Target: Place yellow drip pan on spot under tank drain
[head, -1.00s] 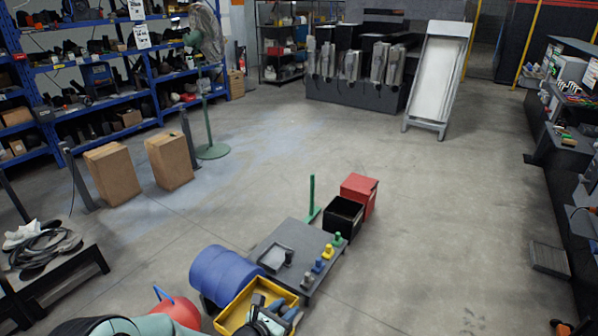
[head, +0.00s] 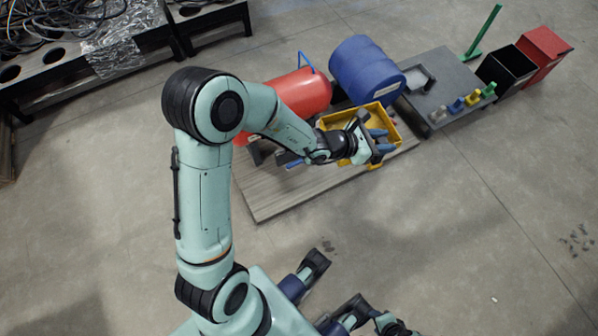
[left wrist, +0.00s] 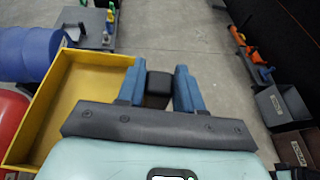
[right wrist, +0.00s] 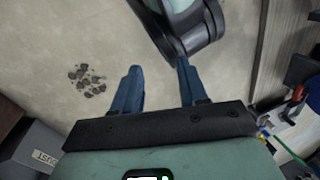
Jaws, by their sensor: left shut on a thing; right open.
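The yellow drip pan (head: 391,117) is a shallow, open tray beside the blue drum and the red tank (head: 300,92). It also shows at the left of the left wrist view (left wrist: 95,75). My left gripper (head: 381,140) is at the pan's near right side. Its blue fingers are shut on a dark block (left wrist: 159,85) at the pan's edge, which looks like its grip. I cannot tell whether the pan touches the surface below. The tank's drain and the spot under it are hidden. My right gripper (right wrist: 157,68) is open and empty above the floor.
A wood-grain platform (head: 285,192) lies beneath my left forearm. The floor at front right is mostly clear.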

